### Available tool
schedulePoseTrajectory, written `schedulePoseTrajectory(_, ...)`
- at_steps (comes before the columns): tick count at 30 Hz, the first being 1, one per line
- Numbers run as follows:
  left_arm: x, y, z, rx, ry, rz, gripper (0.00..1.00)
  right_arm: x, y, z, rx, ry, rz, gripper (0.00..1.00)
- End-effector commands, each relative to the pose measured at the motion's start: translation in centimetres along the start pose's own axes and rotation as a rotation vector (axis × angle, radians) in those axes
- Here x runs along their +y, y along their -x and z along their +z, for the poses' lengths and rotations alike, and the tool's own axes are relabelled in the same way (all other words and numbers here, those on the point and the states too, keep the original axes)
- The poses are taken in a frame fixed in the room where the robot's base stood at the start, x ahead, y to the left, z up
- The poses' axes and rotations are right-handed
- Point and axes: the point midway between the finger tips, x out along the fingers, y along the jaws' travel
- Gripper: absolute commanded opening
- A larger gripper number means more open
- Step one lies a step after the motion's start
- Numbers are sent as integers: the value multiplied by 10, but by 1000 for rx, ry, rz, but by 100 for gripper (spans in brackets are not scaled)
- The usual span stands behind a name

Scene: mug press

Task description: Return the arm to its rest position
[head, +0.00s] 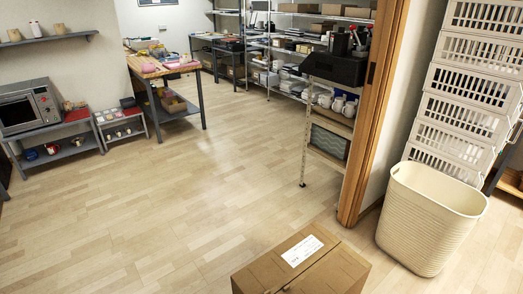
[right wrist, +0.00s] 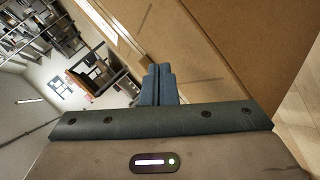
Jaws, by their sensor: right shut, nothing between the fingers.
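My right gripper (right wrist: 158,84) shows in the right wrist view with its two dark fingers together and nothing between them. The room behind it looks tilted in that view. A brown cardboard surface (right wrist: 225,45) lies close beyond the fingers, and I cannot tell whether they touch it. Neither gripper shows in the head view, and my left gripper is in no view.
A cardboard box (head: 270,268) with a white label stands at the bottom of the head view. A cream basket (head: 425,225) and stacked white crates (head: 465,95) stand at the right, beside a wooden post (head: 375,110). The wooden floor (head: 190,190) is clear in the middle.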

Motion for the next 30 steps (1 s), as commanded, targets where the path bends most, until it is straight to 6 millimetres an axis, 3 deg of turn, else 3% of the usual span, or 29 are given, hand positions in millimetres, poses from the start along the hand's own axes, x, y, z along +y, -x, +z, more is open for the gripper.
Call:
schedulePoseTrajectory(1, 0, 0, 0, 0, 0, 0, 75, -36, 17, 22, -61, -101, -20, 0)
schedulePoseTrajectory(5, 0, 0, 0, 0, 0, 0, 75, -113, 60, 68, -215, -352, -61, 0)
schedulePoseTrajectory(9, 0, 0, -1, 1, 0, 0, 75, -196, 115, 108, -384, -601, -111, 0)
schedulePoseTrajectory(15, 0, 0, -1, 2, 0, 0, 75, -308, 209, 146, -626, -928, -190, 0)
schedulePoseTrajectory(18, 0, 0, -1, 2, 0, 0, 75, -353, 253, 155, -730, -1065, -224, 0)
schedulePoseTrajectory(21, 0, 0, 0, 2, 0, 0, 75, -385, 286, 158, -807, -1167, -249, 0)
schedulePoseTrajectory(24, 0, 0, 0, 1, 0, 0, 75, -404, 308, 158, -856, -1231, -265, 0)
schedulePoseTrajectory(30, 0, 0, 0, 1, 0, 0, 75, -411, 316, 159, -877, -1259, -271, 0)
